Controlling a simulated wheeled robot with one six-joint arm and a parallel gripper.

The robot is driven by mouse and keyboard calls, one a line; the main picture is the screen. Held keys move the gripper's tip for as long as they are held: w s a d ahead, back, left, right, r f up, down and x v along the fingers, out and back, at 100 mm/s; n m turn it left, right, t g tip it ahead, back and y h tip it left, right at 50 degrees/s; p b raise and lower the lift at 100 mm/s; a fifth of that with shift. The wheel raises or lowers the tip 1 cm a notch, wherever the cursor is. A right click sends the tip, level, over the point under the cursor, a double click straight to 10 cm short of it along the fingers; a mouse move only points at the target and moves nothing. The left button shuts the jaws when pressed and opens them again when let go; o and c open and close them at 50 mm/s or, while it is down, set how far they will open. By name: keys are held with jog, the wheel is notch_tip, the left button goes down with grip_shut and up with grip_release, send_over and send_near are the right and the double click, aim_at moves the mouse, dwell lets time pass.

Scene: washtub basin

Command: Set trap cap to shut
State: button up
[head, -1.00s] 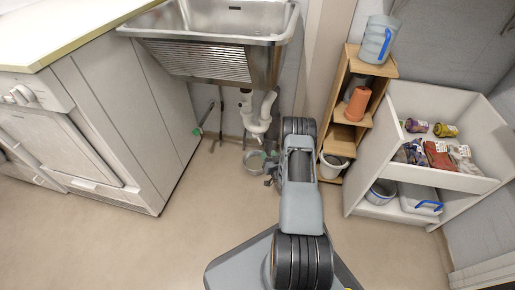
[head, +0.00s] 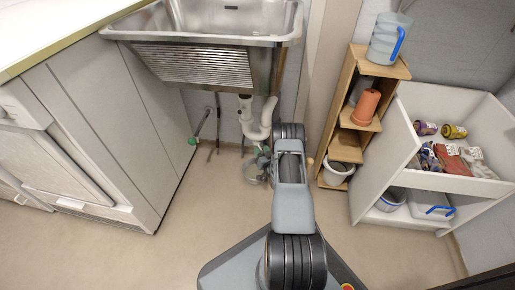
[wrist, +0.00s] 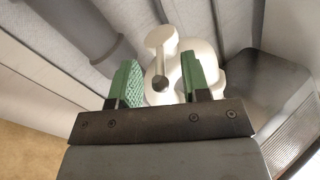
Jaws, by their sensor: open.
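The white trap (head: 258,122) hangs under the metal sink, partly hidden behind my arm in the head view. In the wrist view the white trap body (wrist: 188,72) lies beyond my fingers. A white rounded piece with a stem and a dark grey end (wrist: 161,55) shows in front of it; it may be the trap cap, but I cannot tell its setting. My gripper (wrist: 163,88) is open, with green pads on either side of the stem's dark end. I see no contact. In the head view my gripper is small and mostly hidden by my arm, just below the trap.
The metal sink (head: 225,25) overhangs the trap. A wooden shelf (head: 333,130) stands close on the right. Open floor lies at front left.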

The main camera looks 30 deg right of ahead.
jog(key=shift+w+d, duration=0.1)
jog(key=shift+w, duration=0.4)
grip_shut()
dwell(0.3)
